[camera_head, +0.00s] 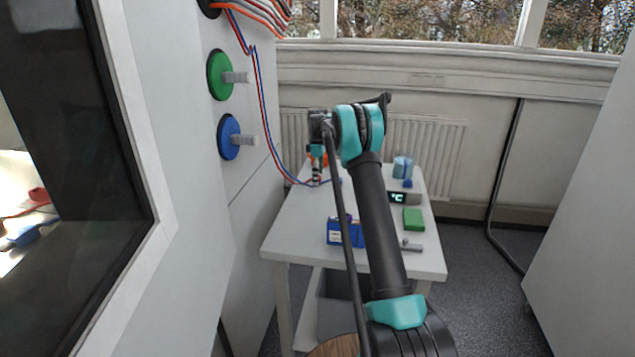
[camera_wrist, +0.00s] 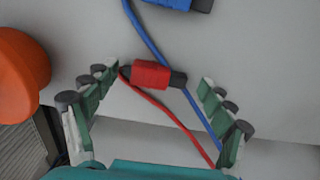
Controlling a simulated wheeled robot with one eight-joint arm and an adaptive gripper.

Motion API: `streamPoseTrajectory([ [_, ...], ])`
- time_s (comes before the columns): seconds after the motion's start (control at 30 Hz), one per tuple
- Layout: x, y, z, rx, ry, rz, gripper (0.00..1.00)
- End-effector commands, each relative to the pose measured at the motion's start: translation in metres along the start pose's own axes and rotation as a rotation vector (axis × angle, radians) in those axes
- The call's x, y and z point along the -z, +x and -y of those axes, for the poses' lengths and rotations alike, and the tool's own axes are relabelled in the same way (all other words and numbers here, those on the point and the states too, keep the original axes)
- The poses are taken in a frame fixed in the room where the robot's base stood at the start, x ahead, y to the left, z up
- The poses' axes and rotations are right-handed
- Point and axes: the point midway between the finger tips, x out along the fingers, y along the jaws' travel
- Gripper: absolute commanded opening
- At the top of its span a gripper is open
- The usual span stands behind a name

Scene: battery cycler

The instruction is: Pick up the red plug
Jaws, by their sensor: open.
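The red plug (camera_wrist: 150,75) lies on the white table in the wrist view, with a dark tip at its right end and a red cable at its left end. My gripper (camera_wrist: 160,82) is open, with one finger to the left of the plug and one to the right. The plug appears between the fingertips, and I see no contact. In the head view my gripper (camera_head: 317,170) points down over the far left part of the table. The plug itself cannot be made out clearly there.
A blue plug (camera_wrist: 172,4) with a blue cable lies beyond the red one. An orange object (camera_wrist: 20,75) stands left of my gripper. On the table (camera_head: 290,235) are a blue box (camera_head: 338,232), a display (camera_head: 397,198), a green block (camera_head: 413,219) and a blue-grey container (camera_head: 402,167).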

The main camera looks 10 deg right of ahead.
Motion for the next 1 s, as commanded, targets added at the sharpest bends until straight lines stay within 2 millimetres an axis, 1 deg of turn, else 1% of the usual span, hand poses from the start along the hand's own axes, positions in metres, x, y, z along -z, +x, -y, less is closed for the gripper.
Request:
streamPoseTrajectory([
  [0.03, 0.0, 0.0, 0.0, 0.0, 0.0, 0.0, 0.79],
  [0.07, 0.0, 0.0, 0.0, 0.0, 0.0, 0.0, 0.75],
  [0.4, 0.0, 0.0, 0.0, 0.0, 0.0, 0.0, 0.33],
  [0.67, 0.0, -0.001, 0.0, 0.0, 0.0, 0.0, 0.33],
  [0.77, 0.0, -0.005, 0.0, 0.0, 0.0, 0.0, 0.33],
  [0.87, 0.0, -0.013, 0.0, 0.0, 0.0, 0.0, 0.33],
  [1.0, 0.0, -0.033, 0.0, 0.0, 0.0, 0.0, 0.33],
])
